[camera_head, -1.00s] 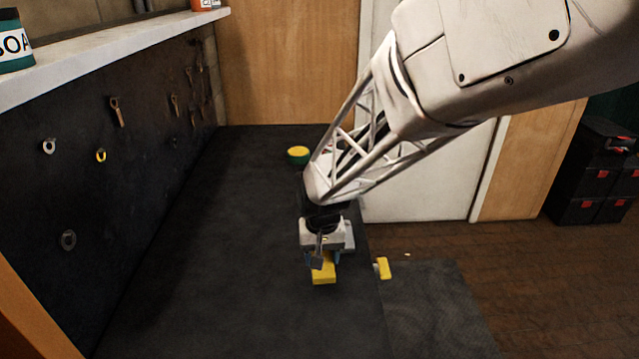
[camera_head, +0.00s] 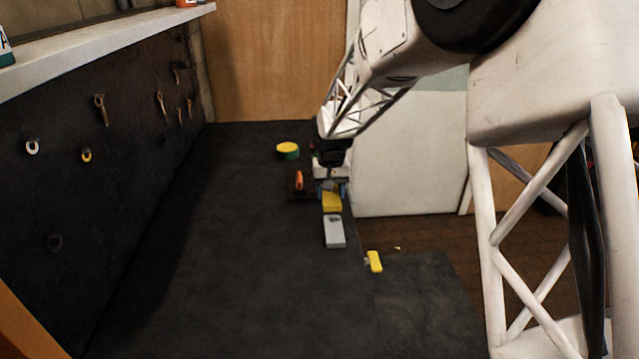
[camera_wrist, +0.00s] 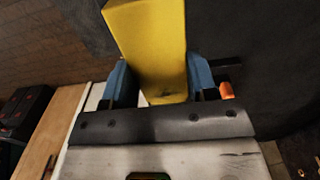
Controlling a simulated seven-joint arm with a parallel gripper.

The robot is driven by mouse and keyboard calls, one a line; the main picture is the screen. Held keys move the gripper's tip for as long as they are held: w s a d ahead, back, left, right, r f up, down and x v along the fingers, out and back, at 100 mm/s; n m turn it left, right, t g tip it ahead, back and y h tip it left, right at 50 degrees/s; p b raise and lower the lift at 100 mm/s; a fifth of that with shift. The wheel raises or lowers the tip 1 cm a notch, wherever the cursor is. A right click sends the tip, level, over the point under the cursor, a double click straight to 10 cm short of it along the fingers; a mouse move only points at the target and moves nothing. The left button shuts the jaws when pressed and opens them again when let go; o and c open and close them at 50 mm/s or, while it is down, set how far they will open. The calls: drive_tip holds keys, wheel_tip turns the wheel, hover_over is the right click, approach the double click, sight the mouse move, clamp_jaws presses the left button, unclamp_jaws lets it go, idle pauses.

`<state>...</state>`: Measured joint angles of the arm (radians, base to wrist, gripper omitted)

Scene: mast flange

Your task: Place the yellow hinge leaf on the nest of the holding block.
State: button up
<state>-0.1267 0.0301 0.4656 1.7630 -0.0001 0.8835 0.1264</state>
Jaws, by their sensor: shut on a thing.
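The yellow hinge leaf (camera_head: 332,202) is in my gripper (camera_head: 332,188), near the right edge of the dark bench top. In the wrist view the leaf (camera_wrist: 150,45) sits between the two blue fingers of my gripper (camera_wrist: 160,85), which are shut on it and touch its sides. Its far end runs out of the picture. To the left of my gripper is a dark block with an orange upright part (camera_head: 299,181), which may be the holding block; its nest cannot be made out. I cannot tell the height of the leaf above the bench.
A grey block (camera_head: 334,232) lies on the bench just in front of the leaf. A yellow piece with a grey end (camera_head: 374,261) is at the bench's right edge. A green and yellow round thing (camera_head: 288,151) stands farther back. The bench's left and middle are clear.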

drive_tip(key=shift+w, duration=0.3)
drive_tip(key=w, duration=0.5)
drive_tip(key=w+a+f, duration=0.1)
drive_tip(key=w, duration=0.9)
drive_tip(key=shift+w+a+f, duration=0.15)
drive_tip(key=shift+w+a, duration=0.2)
drive_tip(key=shift+a, duration=0.05)
drive_tip(key=shift+f, duration=1.8)
drive_tip(key=shift+f, duration=0.15)
drive_tip(key=o, duration=1.2)
wheel_tip(320, 180, up, 12)
